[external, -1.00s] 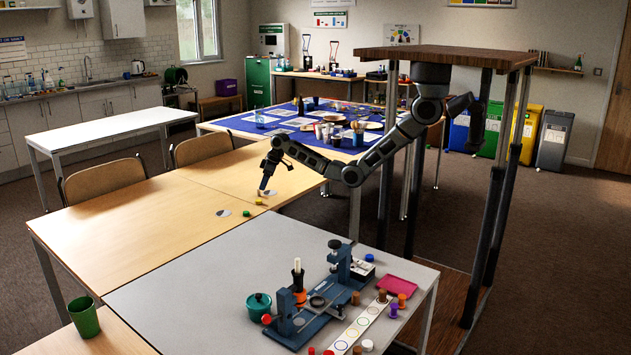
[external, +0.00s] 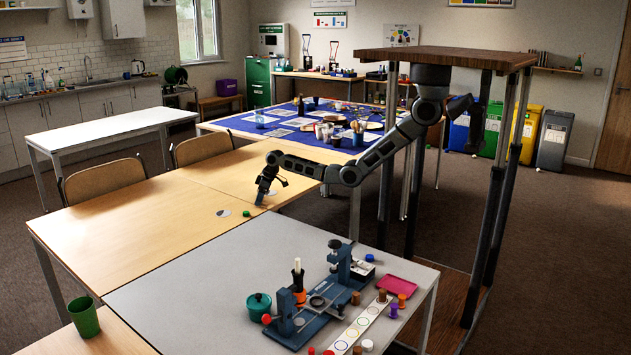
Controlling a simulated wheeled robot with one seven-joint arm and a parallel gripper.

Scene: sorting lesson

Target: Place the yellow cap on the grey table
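My gripper (external: 260,203) points down at the wooden table (external: 150,225), with its tips at or just above the tabletop. The yellow cap does not show now; the gripper covers the spot where it lay. I cannot tell whether the fingers are around it, open or shut. The grey table (external: 200,280) stands nearer the camera, joined to the front of the wooden table. Its left part is bare.
A green cap (external: 246,212) and a grey-white disc (external: 223,213) lie just left of my gripper. The grey table's right part holds a blue press (external: 322,312), a teal pot (external: 259,306), a pink tray (external: 397,285) and a strip with rings (external: 362,324) among several caps.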

